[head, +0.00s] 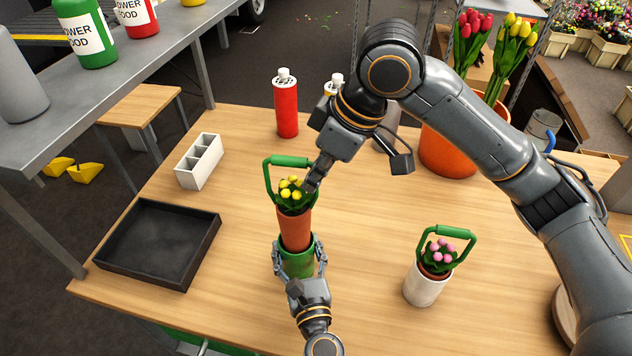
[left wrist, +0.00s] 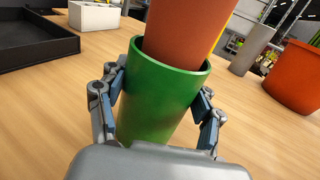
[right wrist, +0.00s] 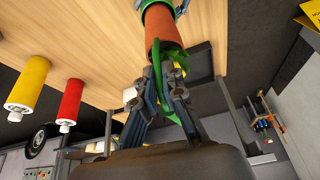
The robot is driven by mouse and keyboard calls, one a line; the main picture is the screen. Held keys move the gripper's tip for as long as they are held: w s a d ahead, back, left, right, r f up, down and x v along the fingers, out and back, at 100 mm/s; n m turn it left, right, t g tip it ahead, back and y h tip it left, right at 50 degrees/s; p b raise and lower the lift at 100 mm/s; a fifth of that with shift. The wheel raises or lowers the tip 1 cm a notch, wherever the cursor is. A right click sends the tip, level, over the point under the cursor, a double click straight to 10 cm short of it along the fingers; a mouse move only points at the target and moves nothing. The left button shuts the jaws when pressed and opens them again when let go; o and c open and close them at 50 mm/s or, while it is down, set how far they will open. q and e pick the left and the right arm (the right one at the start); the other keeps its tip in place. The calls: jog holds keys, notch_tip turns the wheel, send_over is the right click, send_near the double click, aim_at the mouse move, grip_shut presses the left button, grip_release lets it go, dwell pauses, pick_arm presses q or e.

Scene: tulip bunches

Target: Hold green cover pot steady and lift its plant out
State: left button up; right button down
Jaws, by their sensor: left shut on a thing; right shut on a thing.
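The green cover pot (head: 298,264) stands on the table. My left gripper (head: 299,256) is shut around its sides; the left wrist view shows a finger on each side of the green wall (left wrist: 160,100). The plant, a terracotta pot (head: 295,229) with yellow flowers (head: 291,188) and a green handle (head: 290,161), is raised high, with its lower end still inside the cover pot's mouth. My right gripper (head: 315,180) is shut on the handle's right side. The right wrist view shows its fingers on a green part (right wrist: 157,75) beside the terracotta pot (right wrist: 160,30).
A white pot (head: 425,286) with pink flowers and a green handle stands at right. A black tray (head: 150,285) and a white divided box (head: 199,162) are at left. A red bottle (head: 286,105) and a large orange tulip pot (head: 447,150) stand behind.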

jog(key=shift+r, duration=2.25)
pick_arm(q)
jog(key=o, duration=1.3)
jog(key=s, duration=0.4)
jog(key=s+d, duration=0.1)
jog(key=s, duration=0.6)
jog(key=shift+s+d, duration=0.4)
jog(key=shift+s, duration=0.1)
